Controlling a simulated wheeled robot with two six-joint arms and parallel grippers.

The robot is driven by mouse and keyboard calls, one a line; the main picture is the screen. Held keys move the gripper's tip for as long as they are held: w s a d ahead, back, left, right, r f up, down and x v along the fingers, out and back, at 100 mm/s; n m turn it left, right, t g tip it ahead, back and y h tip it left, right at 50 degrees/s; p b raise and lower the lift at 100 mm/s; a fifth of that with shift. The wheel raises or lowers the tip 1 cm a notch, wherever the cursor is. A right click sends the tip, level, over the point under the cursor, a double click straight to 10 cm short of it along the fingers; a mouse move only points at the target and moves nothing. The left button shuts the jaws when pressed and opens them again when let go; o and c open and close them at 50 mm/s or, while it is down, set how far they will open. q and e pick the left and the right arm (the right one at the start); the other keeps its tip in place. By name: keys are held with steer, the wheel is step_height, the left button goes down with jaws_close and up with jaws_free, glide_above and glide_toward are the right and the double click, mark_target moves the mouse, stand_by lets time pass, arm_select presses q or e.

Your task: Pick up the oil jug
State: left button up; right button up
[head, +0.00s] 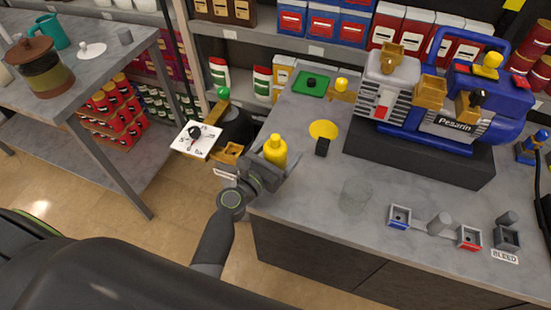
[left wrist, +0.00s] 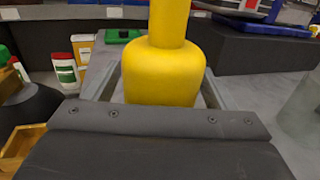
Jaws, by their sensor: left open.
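The oil jug, a yellow bottle with a narrower neck (head: 275,150), stands upright near the left edge of the grey counter in the head view. My left gripper (head: 276,160) is at the jug, its jaws open with one finger on each side. In the left wrist view the jug (left wrist: 163,72) fills the space between the fingers. A small gap seems to show on each side. The jug's base is hidden behind the gripper body. My right gripper is not in view.
A blue and grey pump (head: 440,85) sits on a dark block at the right. A dark round container with a white card (head: 196,140) is at the left.

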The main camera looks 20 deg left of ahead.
arm_select(q)
steer(key=c, duration=1.4)
steer(key=shift+r, duration=0.1)
steer(key=shift+c, duration=0.6)
